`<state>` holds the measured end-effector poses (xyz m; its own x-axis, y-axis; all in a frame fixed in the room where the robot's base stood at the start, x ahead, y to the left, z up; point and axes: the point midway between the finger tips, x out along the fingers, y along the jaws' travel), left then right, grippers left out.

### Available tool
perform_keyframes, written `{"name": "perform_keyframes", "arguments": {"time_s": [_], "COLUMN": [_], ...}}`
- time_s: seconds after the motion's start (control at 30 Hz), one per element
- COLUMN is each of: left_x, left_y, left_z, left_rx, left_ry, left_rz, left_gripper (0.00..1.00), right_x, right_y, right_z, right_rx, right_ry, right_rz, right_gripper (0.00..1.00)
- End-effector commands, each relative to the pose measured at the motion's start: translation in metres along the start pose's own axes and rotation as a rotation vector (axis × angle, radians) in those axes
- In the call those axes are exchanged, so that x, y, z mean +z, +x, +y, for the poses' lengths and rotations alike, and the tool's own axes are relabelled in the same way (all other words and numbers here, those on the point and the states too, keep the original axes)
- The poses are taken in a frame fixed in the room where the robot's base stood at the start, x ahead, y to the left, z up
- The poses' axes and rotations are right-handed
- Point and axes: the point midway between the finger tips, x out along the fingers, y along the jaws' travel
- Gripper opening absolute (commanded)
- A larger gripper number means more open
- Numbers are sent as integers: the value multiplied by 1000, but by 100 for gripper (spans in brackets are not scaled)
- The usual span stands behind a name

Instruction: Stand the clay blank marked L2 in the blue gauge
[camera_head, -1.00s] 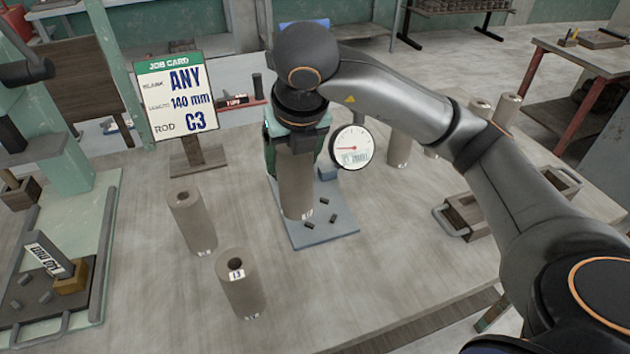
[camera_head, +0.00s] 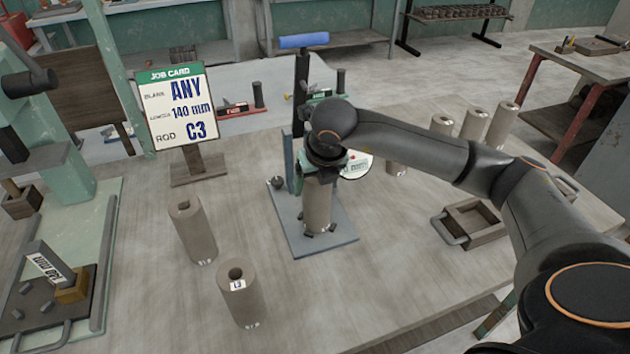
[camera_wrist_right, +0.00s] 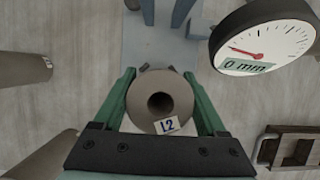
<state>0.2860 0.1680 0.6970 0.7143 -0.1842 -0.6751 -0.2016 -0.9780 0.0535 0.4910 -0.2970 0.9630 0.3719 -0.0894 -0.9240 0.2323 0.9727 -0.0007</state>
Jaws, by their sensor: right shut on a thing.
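The clay blank L2 (camera_wrist_right: 160,82) is a grey-brown cylinder with a central hole and an L2 tag on its top rim. My right gripper (camera_wrist_right: 162,92) is shut on it, one green finger on each side. In the head view the blank (camera_head: 318,207) is upright over the front part of the blue gauge's base plate (camera_head: 283,213), in front of the blue post (camera_head: 290,165). I cannot tell whether its bottom touches the plate. The dial (camera_wrist_right: 265,40) reads 0 mm; my wrist partly hides it in the head view. My left gripper is out of view.
A blank tagged L3 (camera_head: 240,297) and another blank (camera_head: 192,232) stand left of the gauge. A job card (camera_head: 180,107) stands behind. A wooden tray (camera_head: 472,221) and several blanks (camera_head: 472,125) are at the right.

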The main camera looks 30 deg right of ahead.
Motion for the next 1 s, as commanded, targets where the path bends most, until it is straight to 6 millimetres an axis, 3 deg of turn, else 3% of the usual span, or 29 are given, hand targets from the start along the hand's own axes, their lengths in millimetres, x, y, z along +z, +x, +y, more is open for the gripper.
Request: {"name": "perform_keyframes", "arguments": {"time_s": [0.27,0.3,0.5,0.83,1.0], "left_x": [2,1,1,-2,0], "left_y": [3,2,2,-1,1], "left_z": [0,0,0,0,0], "left_rx": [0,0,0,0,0], "left_ry": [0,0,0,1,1], "left_rz": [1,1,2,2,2], "left_gripper": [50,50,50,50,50], "right_x": [0,0,0,1,1], "right_y": [2,2,1,-3,-28], "right_z": [0,0,0,0,0], "right_rx": [1,0,0,0,1], "right_ry": [2,1,1,1,0], "right_rz": [-4,0,0,0,-4], "right_gripper": [0,78,100,100,100]}}
